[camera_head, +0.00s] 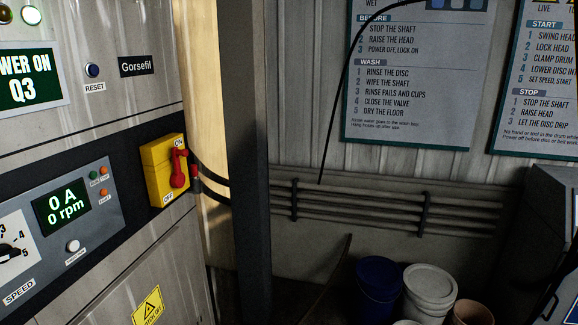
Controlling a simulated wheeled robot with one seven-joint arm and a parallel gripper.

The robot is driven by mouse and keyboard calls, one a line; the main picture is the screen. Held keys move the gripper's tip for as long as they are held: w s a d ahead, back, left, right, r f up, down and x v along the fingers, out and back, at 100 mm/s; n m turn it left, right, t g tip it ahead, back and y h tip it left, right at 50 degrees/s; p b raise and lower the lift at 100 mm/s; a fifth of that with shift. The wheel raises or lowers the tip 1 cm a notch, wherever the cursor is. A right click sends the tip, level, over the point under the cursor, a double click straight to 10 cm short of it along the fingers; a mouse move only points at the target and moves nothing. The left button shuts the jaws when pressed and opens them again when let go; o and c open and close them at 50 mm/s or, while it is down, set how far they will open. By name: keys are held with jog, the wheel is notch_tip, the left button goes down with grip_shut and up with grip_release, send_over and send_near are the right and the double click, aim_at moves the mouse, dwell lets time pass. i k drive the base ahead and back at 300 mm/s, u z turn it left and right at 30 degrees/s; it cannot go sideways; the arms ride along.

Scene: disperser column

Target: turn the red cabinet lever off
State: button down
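The red cabinet lever (179,169) is on a yellow switch box (158,172) on the right part of the grey cabinet's front. Its handle points up, towards the "ON" label at the top of the box. The "OFF" label (168,197) is at the bottom of the box. The cabinet's upper display (22,80) is cut off at the left and reads "...WER ON Q3". My gripper is not in view.
A dark upright post (248,160) stands right of the cabinet, with dark cables (212,190) between. A control panel (60,228) with a speed dial is left of the lever. Blue (378,285) and white (428,290) pails stand low at right. Pipes (380,208) run along the wall.

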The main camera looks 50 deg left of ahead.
aim_at(178, 178)
jog(key=u, duration=1.5)
jog(key=i, duration=2.45)
jog(key=u, duration=2.25)
